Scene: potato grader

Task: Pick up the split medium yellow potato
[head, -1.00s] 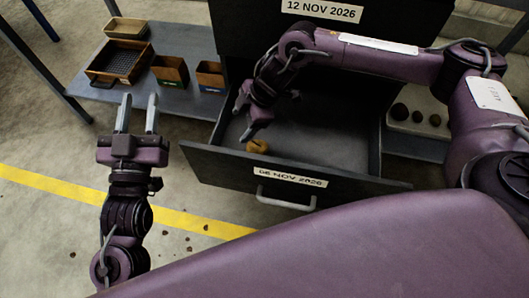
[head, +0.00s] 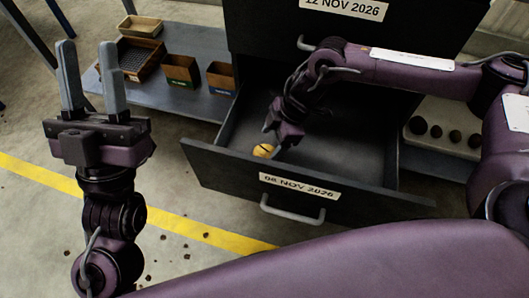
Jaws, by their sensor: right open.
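A yellow potato (head: 263,150) with a dark line across it lies in the open drawer (head: 340,170), close to the inside of its front panel. The drawer's label reads 06 NOV 2026. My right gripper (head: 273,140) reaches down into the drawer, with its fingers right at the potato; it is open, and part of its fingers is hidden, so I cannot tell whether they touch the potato. My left gripper (head: 92,80) is open and empty, pointing up, in front of the shelf on the left.
A grey shelf (head: 200,103) at the left holds a tray with a mesh bottom (head: 135,62), a small tan tray (head: 140,27) and two wooden boxes (head: 181,71). Several dark potatoes (head: 436,131) sit in a pale rack at the right. A closed drawer is above.

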